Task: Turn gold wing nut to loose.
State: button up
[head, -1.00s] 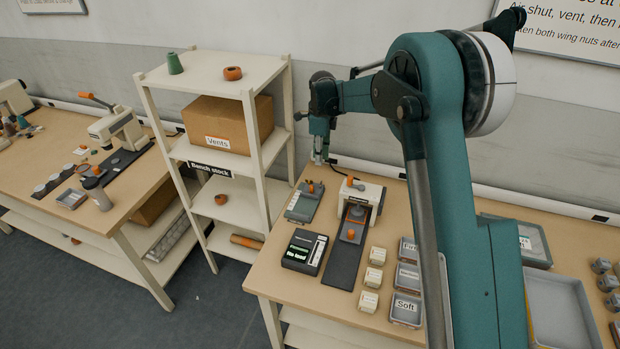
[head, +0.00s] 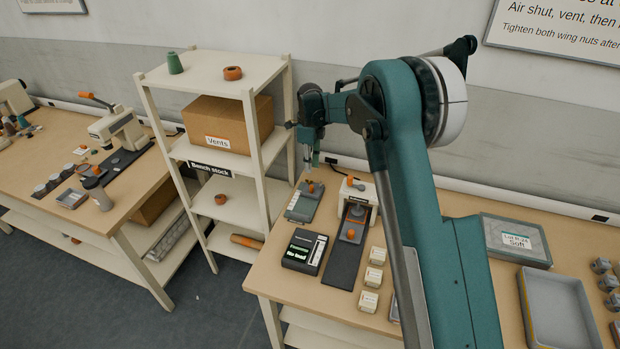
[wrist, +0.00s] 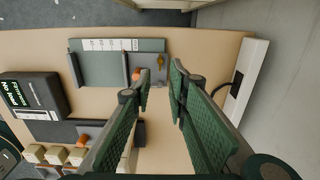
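A small gold part (wrist: 160,61), which looks like the gold wing nut, stands at the end of a flat grey-green fixture (wrist: 92,66) in the wrist view. Whether it is tight or loose cannot be told. An orange knob (wrist: 136,75) sits beside it. In the head view the fixture (head: 297,212) lies at the back left of the right bench, and the gold part is too small to make out. My gripper (wrist: 161,80) is open and empty, with the gold part showing just beyond the gap between its fingers. In the head view my gripper (head: 313,157) hangs above the fixture.
A black display box (head: 304,251) and a cream press (head: 357,193) with a dark base strip stand close to the fixture. Several cream blocks (head: 373,276) lie to the right. A shelf rack (head: 247,150) rises left of the bench. The wall is close behind.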

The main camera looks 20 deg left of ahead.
aim_at(310, 182)
jog(key=shift+f, duration=3.6)
jog(key=shift+c, duration=0.5)
grip_shut()
